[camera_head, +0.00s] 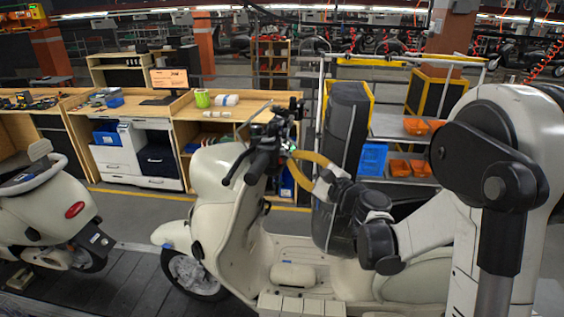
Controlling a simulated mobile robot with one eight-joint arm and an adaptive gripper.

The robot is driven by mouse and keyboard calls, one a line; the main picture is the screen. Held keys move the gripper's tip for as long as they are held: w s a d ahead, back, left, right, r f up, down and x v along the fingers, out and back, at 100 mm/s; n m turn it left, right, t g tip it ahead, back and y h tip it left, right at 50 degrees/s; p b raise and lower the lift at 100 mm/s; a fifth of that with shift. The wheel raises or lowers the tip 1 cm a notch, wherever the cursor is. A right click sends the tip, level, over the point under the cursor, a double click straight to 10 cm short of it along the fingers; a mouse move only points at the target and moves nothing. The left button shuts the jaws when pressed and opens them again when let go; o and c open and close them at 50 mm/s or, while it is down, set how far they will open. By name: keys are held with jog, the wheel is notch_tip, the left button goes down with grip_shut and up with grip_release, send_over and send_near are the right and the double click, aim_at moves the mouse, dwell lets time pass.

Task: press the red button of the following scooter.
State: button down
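A cream scooter (206,239) stands upright at the centre, front wheel at the left and footboard toward the lower middle. Its dark handlebar (262,160) has grips, levers and a mirror. A tiny green light shows near the right end of the bar. I cannot make out the red button; it is too small or hidden. My arm comes in from the right over the scooter's footboard and seat. My gripper (296,166) is close to the right side of the handlebar. Its fingers are too small and overlapped to tell open from shut, or whether it touches.
Another cream scooter (48,220) with a red tail light stands ahead at the left on the dark slat conveyor (130,279). Wooden workbenches (182,108) with a monitor line the back. A rack (396,127) with orange and blue bins stands behind my arm.

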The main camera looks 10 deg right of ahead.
jog(key=shift+a, duration=0.15)
jog(key=shift+w+a, duration=0.15)
jog(key=shift+a, duration=0.1)
jog(key=shift+w+a+b, duration=0.2)
jog(key=shift+a+b, duration=0.15)
jog(key=shift+b, duration=0.05)
dwell(0.8)
jog(key=shift+d, duration=0.1)
jog(key=shift+s+d, duration=0.35)
jog(key=shift+d, duration=0.3)
jog(key=shift+s+d+b, duration=0.2)
jog(key=shift+s+d, duration=0.15)
jog(key=shift+d, duration=0.4)
jog(key=shift+s+d+b, duration=0.25)
jog(key=shift+s+d, duration=0.1)
jog(key=shift+d, duration=0.45)
jog(key=shift+s+d+b, duration=0.2)
jog(key=shift+s+d, duration=0.15)
jog(key=shift+d, duration=0.4)
